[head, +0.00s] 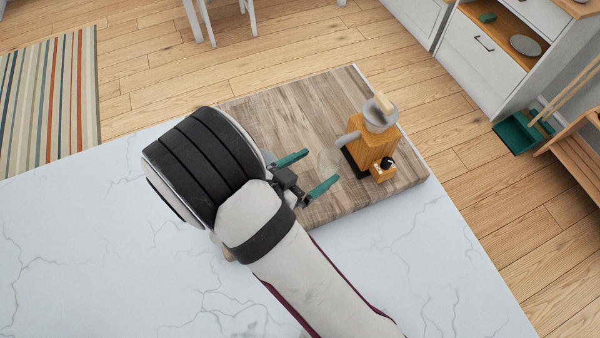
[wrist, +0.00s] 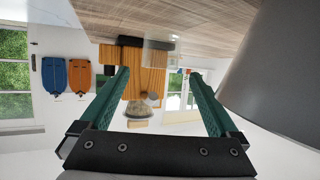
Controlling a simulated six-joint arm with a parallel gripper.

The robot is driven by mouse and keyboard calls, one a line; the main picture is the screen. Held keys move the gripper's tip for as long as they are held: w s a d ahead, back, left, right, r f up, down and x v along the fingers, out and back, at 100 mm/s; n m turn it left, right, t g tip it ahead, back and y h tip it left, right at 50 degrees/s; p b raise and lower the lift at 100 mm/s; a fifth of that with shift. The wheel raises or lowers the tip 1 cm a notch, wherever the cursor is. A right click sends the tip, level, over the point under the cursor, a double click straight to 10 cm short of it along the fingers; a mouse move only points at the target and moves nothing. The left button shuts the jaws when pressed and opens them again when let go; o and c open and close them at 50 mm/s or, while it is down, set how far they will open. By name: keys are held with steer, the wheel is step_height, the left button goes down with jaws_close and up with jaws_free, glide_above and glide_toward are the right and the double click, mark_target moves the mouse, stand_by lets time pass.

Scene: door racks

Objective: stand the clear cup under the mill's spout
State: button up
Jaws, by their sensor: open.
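In the wrist view the mill (wrist: 150,82) appears upside down beyond the open fingers (wrist: 158,74).
The wooden board (head: 280,115) lies on a white marbled counter (head: 110,230). The board's far and right edges are close behind the mill. The counter left of my arm is clear. A large grey surface (wrist: 275,80) fills the wrist view's right side.

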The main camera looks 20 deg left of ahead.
steer(key=v, duration=0.6)
steer(key=shift+s+a+r, duration=0.1)
steer(key=shift+s, duration=0.05)
steer(key=w+r+g+y, duration=0.6)
steer(key=w+r+y, duration=0.1)
steer(key=r+y, duration=0.25)
steer(key=s+d+r+m+g+h, duration=0.1)
steer(key=s+d+g, duration=0.5)
steer(key=s+d, duration=1.3)
steer(key=shift+s+d+r+g+h, duration=0.15)
steer(key=shift+d+r+g+h, duration=0.3)
steer(key=shift+h, duration=0.4)
